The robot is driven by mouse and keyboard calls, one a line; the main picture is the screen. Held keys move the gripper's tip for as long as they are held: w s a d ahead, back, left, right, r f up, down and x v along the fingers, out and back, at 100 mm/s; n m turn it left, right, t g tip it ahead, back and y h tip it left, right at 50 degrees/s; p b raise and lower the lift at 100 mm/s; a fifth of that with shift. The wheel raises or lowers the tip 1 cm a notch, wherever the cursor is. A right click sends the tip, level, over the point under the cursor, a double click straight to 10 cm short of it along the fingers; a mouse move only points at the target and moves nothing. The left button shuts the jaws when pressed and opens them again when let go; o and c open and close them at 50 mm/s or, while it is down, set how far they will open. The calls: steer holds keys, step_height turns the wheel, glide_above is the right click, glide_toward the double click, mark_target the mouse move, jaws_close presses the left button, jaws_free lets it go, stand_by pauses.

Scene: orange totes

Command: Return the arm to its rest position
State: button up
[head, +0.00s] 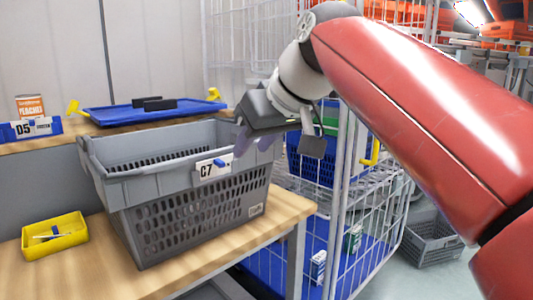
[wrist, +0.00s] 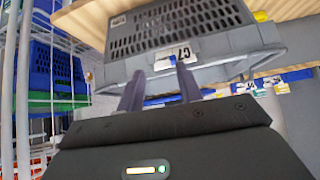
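My red arm (head: 430,95) reaches in from the right, bent at a raised elbow. I cannot tell whether a finger touches the crate's rim.
A yellow bin (head: 54,236) sits left of the crate on the wooden table (head: 90,272). A blue tray (head: 150,112) lies behind. A white wire cage trolley (head: 345,190) with blue crates stands close right of the gripper. A grey crate (head: 432,243) is on the floor.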

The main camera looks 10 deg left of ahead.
steer(key=s+d+f+m+h, duration=0.2)
steer(key=s+d+f, duration=0.3)
steer(key=f, duration=0.5)
steer(key=s+d+f+m+h, duration=0.2)
steer(key=s+d+f+m, duration=0.2)
steer(key=d+f, duration=0.6)
steer(key=s+d+f+m+h, duration=0.2)
steer(key=s+d+f, duration=0.5)
steer(key=f, duration=0.4)
steer(key=shift+s+d+m+g, duration=0.3)
steer(key=shift+d+m, duration=0.1)
steer(key=shift+m, duration=0.1)
steer(key=shift+a, duration=0.1)
